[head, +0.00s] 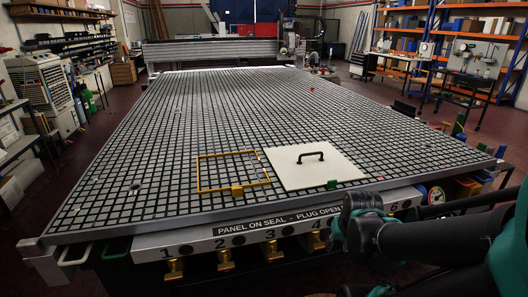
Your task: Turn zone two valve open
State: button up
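The zone two valve (225,260) is a small yellow valve hanging under the number 2 on the light front rail of the grid table (180,228). Similar yellow valves hang under number 1 (174,269), number 3 (272,251) and number 4 (317,241). The valves' handle angles are too small to tell. My gripper (352,215) is dark and reaches in from the right, in front of the rail near numbers 4 to 6. It is well to the right of the zone two valve and apart from it. Its fingers do not show clearly, and it hides part of the rail.
A white panel (335,170) with a black handle (311,156) lies on the grid, beside a yellow rectangular frame (200,175). The rail sign (280,221) reads "PANEL ON SEAL - PLUG OPEN", partly covered. A gauge (436,196) is at the right corner. Most of the grid is bare.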

aim_at(226, 266)
jog(key=u, duration=1.05)
jog(key=k+l+u, duration=0.1)
jog(key=l+u, duration=0.3)
jog(key=k+l+u, duration=0.15)
jog(key=l+u, duration=0.15)
jog(key=u, duration=0.15)
jog(key=k+l+u, duration=0.2)
jog(key=u, duration=0.2)
jog(key=k+l+u, duration=0.2)
jog(key=l+u, duration=0.2)
jog(key=k+l+u, duration=0.1)
jog(key=k, duration=0.3)
jog(key=k+l, duration=0.3)
jog(key=k+l+u, duration=0.15)
jog(key=k, duration=0.35)
